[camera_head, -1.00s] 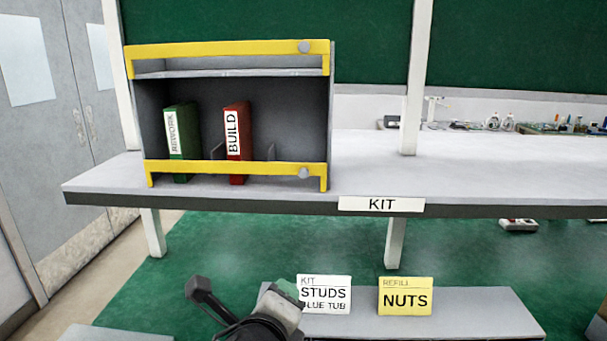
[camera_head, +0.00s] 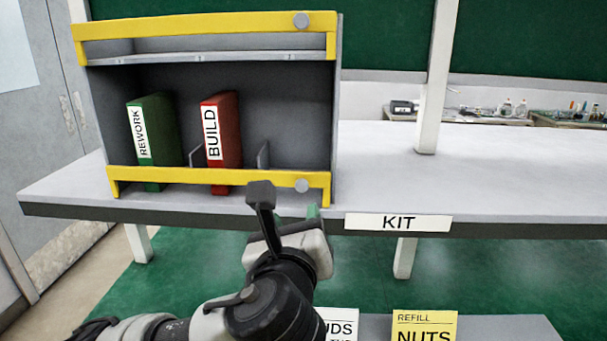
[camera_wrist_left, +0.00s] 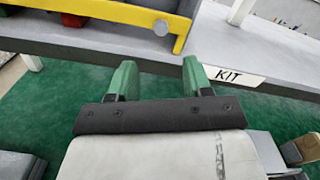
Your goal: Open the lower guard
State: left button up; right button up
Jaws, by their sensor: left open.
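The lower guard (camera_head: 240,177) is a yellow bar across the front of the lower shelf of a grey cabinet, with a grey round knob (camera_head: 302,185) near its right end. It is in its raised position across the shelf front. In the left wrist view the guard (camera_wrist_left: 110,12) and its knob (camera_wrist_left: 161,27) show at the top. My left gripper (camera_wrist_left: 155,75) has two green fingers, apart and empty, pointing toward the shelf edge below and right of the knob. In the head view the left gripper (camera_head: 312,212) is just below the knob, its fingers partly hidden. My right gripper is not in view.
A green REWORK binder (camera_head: 160,140) and a red BUILD binder (camera_head: 229,140) stand behind the lower guard. An upper yellow guard (camera_head: 200,25) spans the shelf above. The grey bench (camera_head: 390,180) carrying the KIT label (camera_head: 398,222) is clear to the right.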

aim_at(301, 187)
pick_arm(q)
jog(key=w, duration=0.1)
jog(key=w+p, duration=0.1)
jog(key=w, duration=0.1)
jog(key=w+p, duration=0.1)
jog(key=w, duration=0.1)
jog(key=shift+w+r, duration=0.1)
jog(key=shift+r, duration=0.3)
jog(key=w+p, duration=0.1)
jog(key=w, duration=0.4)
jog(key=shift+w+f, duration=0.1)
jog(key=shift+f, duration=0.1)
jog(key=shift+w, duration=0.15)
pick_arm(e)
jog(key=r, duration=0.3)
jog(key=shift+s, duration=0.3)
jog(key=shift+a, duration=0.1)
pick_arm(q)
jog(key=shift+c, duration=0.8)
grip_shut()
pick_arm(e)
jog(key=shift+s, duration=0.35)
